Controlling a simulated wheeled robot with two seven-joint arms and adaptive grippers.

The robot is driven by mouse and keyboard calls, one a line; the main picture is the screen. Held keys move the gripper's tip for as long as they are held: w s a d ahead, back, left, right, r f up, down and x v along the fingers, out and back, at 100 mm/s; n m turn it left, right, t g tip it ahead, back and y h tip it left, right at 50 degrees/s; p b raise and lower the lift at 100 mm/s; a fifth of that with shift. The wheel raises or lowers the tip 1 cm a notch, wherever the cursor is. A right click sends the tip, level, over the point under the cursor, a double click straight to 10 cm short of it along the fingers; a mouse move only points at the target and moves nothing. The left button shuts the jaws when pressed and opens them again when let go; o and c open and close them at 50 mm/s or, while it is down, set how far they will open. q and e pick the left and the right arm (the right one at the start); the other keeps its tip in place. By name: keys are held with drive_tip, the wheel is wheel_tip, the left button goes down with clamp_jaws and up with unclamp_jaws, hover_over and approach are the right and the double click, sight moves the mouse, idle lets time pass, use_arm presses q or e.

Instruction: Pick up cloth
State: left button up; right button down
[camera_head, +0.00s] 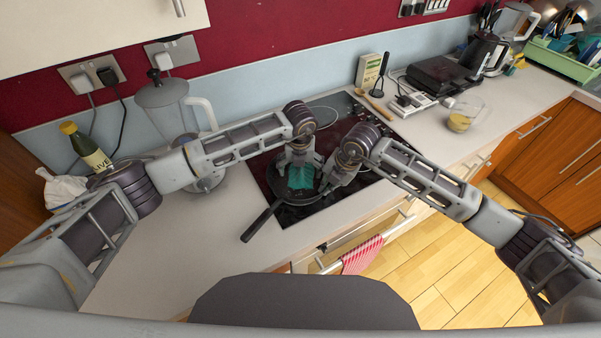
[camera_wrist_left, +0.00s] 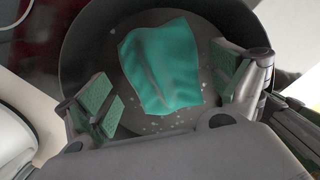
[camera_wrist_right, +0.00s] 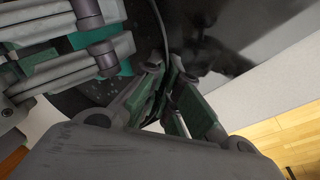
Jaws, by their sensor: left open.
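A teal cloth (camera_head: 301,178) lies in a dark frying pan (camera_head: 286,212) on the hob. In the left wrist view the cloth (camera_wrist_left: 162,65) lies spread and slightly creased on the pan's floor (camera_wrist_left: 85,50). My left gripper (camera_head: 298,168) is over the pan. It is open, with its fingers (camera_wrist_left: 165,95) either side of the cloth and apart from it. My right gripper (camera_wrist_right: 165,85) is at the pan's right side, its fingers close together around the pan's rim (camera_wrist_right: 160,22). In the right wrist view my left gripper hides most of the cloth.
The pan's handle (camera_head: 262,222) points toward the front left. A glass jug (camera_head: 165,110) and a bottle (camera_head: 88,148) stand left of the hob. A wooden spoon (camera_head: 374,104) lies behind it. A red striped towel (camera_head: 362,255) hangs below the counter front. The left counter is mostly clear.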

use_arm(q)
drive_tip(key=shift+c, duration=0.2)
drive_tip(key=c, duration=1.1)
drive_tip(key=shift+r, duration=0.15)
clamp_jaws()
wheel_tip(320, 180, up, 10)
drive_tip(key=shift+f, duration=0.1)
drive_tip(key=c, duration=0.7)
unclamp_jaws()
clamp_jaws()
